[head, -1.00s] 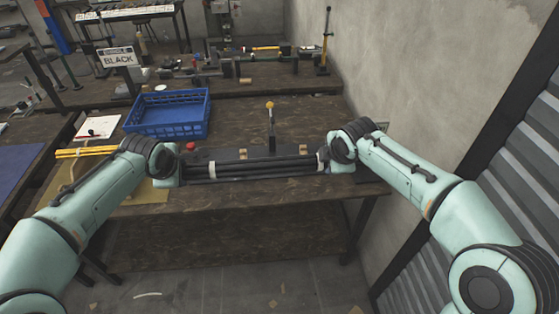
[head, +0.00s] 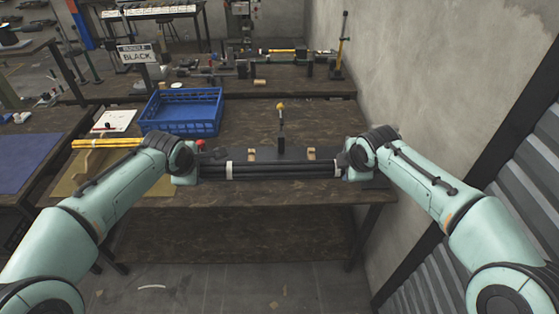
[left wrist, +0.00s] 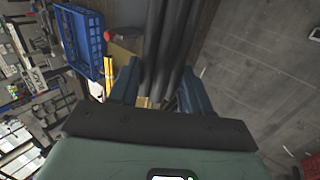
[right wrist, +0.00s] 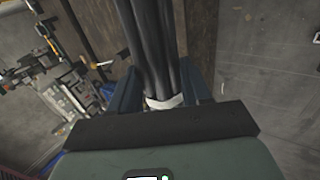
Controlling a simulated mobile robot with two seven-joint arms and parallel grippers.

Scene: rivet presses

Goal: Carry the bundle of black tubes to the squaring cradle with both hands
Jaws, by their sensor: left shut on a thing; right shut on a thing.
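The bundle of black tubes (head: 283,171), with a white band near each end, lies level across the head view. My left gripper (head: 193,173) is shut around its left end, and my right gripper (head: 349,171) around its right end. In the left wrist view the tubes (left wrist: 170,40) run between the fingers (left wrist: 158,90). In the right wrist view they (right wrist: 150,40) run between the fingers (right wrist: 165,88), with a white band there. Just behind the bundle is a dark fixture (head: 265,154) with two wooden blocks and an upright lever, apparently the squaring cradle. Contact between them cannot be told.
A blue crate (head: 181,131) stands behind my left arm, near a red knob (head: 200,145) and yellow tubes (head: 105,143). A "BLACK" sign (head: 137,54) stands behind. A concrete wall (head: 420,60) bounds the right side. The table right of the crate is mostly bare.

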